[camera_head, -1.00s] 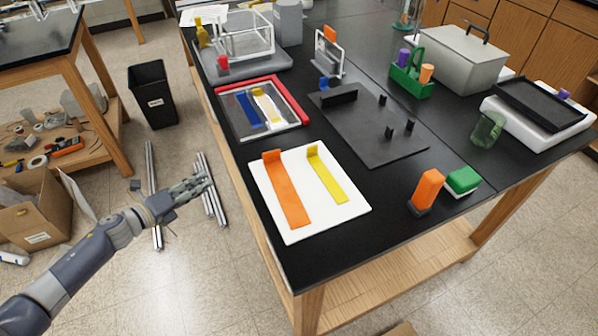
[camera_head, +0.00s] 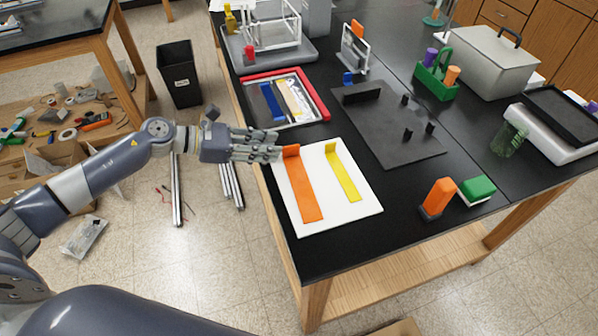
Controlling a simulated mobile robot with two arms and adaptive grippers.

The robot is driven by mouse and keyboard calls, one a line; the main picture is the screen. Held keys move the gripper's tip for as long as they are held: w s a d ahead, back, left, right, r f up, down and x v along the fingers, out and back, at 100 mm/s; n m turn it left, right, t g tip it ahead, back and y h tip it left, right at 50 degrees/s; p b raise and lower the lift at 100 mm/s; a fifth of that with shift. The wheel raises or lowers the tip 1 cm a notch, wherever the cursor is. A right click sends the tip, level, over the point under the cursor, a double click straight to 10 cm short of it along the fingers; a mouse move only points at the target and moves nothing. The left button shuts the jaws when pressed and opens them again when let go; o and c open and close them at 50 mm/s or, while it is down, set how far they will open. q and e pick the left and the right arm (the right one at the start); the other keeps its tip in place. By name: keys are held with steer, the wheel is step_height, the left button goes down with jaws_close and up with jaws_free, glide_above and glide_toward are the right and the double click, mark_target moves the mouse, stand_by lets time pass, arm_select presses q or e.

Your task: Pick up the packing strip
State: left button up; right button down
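An orange L-shaped strip (camera_head: 303,190) and a narrower yellow one (camera_head: 344,177) lie on a white board (camera_head: 361,210) near the table's front left edge. Each has a short upturned tab at its far end. I cannot tell by look which one is called the packing strip. My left gripper (camera_head: 279,147) reaches in from the left, at the board's far left corner. Its fingers look spread and hold nothing visible. The fingertips are close beside the orange strip's tab; whether they touch is unclear. My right gripper is not in view.
A red-rimmed tray (camera_head: 322,108) with strips lies just behind the board. A dark plate (camera_head: 407,150) with small upright pegs is to the right. An orange block (camera_head: 437,197) and a green-topped block (camera_head: 477,188) stand farther right. The black tabletop in front of these blocks is clear.

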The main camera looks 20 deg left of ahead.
mark_target(288, 147)
arm_select(q)
steer(key=shift+w+d, duration=0.2)
steer(key=shift+d, duration=0.05)
steer(key=p+x, duration=0.1)
steer(key=x, duration=0.1)
steer(key=p+x, duration=0.1)
steer(key=x, duration=0.1)
steer(key=shift+w+a, duration=0.1)
steer(key=shift+w, duration=0.2)
steer(key=shift+d+f+p, duration=0.1)
steer(key=shift+d+p, duration=0.1)
steer(key=shift+p, duration=0.1)
steer(key=shift+c, duration=0.3)
jaws_close()
